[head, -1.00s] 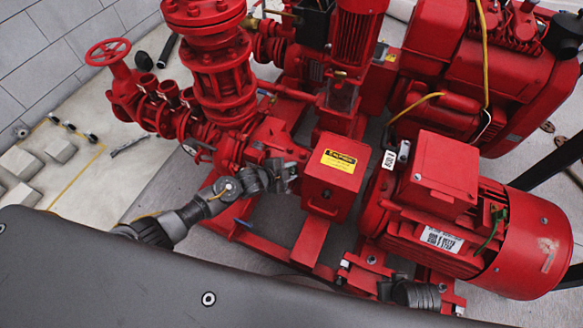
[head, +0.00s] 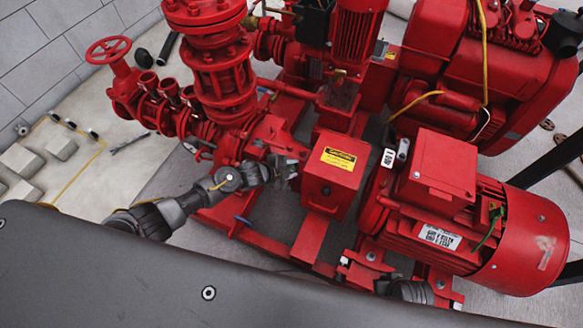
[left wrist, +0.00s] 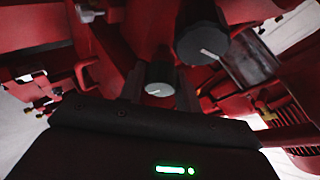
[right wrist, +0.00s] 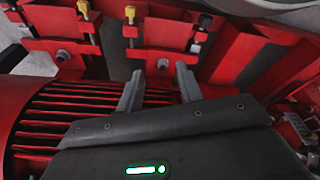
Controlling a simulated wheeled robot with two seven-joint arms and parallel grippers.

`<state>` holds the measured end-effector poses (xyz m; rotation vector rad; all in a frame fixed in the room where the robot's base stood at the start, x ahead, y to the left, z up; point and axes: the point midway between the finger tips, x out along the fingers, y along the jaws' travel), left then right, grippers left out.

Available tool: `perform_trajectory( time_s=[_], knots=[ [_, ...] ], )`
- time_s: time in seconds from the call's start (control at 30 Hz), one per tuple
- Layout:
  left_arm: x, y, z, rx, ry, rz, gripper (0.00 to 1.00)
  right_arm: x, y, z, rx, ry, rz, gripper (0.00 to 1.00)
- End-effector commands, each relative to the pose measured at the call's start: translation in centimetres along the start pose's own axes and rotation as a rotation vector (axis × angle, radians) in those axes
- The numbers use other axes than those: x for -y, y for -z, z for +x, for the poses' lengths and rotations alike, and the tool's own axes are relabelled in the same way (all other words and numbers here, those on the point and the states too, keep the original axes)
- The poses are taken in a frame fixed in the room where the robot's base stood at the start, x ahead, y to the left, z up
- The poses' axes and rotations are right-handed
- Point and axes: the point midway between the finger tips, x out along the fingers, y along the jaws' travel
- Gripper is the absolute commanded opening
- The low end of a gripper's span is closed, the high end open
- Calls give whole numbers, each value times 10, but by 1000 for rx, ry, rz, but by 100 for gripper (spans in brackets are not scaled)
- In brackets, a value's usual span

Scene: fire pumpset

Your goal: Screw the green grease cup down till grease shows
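My left gripper (head: 284,168) is in the gap between the red pump casing and the red box with a yellow caution label (head: 337,160). In the left wrist view its two fingers (left wrist: 159,88) stand apart, with a small grey knob with a white line (left wrist: 158,76) in line with the gap; I cannot tell whether they touch it. A larger dark knob with a white line (left wrist: 203,43) is above right of it. Neither knob looks clearly green, and I see no grease. My right gripper is open and empty in the right wrist view (right wrist: 159,83), beside the motor.
The finned red motor (head: 455,215) fills the right side. Red pipework with a handwheel (head: 108,50) stands at the left. Red frame rails (head: 315,240) run beneath my left gripper. Bare floor (head: 130,170) shows at the left.

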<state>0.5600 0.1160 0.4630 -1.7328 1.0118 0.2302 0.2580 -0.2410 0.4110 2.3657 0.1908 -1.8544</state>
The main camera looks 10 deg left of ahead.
Motion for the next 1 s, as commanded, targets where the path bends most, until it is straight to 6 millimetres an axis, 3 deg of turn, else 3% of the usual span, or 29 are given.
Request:
perform_trajectory(
  time_s=[0.37,0.8,1.0],
  knots=[
    [0,0,-4,0,1,-1,39,0,1,-2,-2,0,0,36],
    [0,0,-82,1,-1,1,39,-2,-25,36,29,-2,-6,36],
    [0,0,-104,-1,0,-1,39,-3,-34,47,35,-4,-9,36]
  ],
)
